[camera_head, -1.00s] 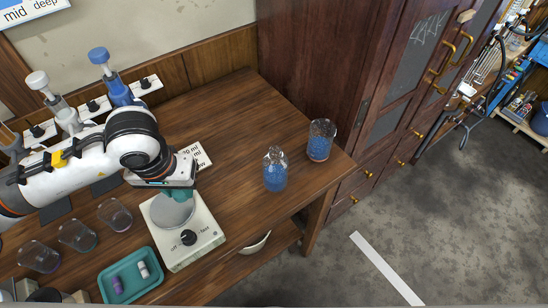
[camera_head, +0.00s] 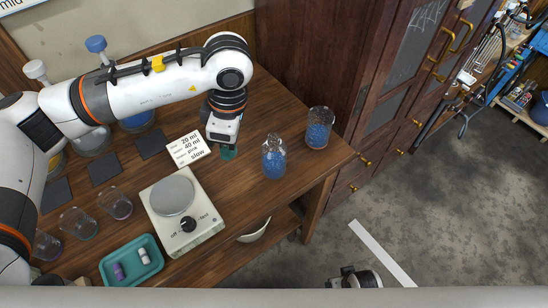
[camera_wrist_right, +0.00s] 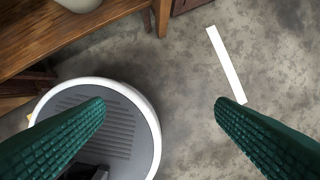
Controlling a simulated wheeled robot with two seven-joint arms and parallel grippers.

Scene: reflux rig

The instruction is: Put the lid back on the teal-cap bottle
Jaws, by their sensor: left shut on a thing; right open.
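The bottle (camera_head: 274,163), clear glass with blue contents, stands upright and uncapped on the wooden table near its right end. My left gripper (camera_head: 228,153) is just left of the bottle, pointing down, apart from it. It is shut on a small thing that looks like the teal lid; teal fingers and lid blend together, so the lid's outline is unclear. My right gripper (camera_wrist_right: 160,108) is open and empty above the floor in the right wrist view.
A glass beaker (camera_head: 319,128) with blue contents stands right of the bottle, near a dark cabinet. A stirrer plate (camera_head: 205,228), a recipe card (camera_head: 189,149), a teal tray (camera_head: 110,258) and several empty beakers are to the left. The table's front edge is close to the bottle.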

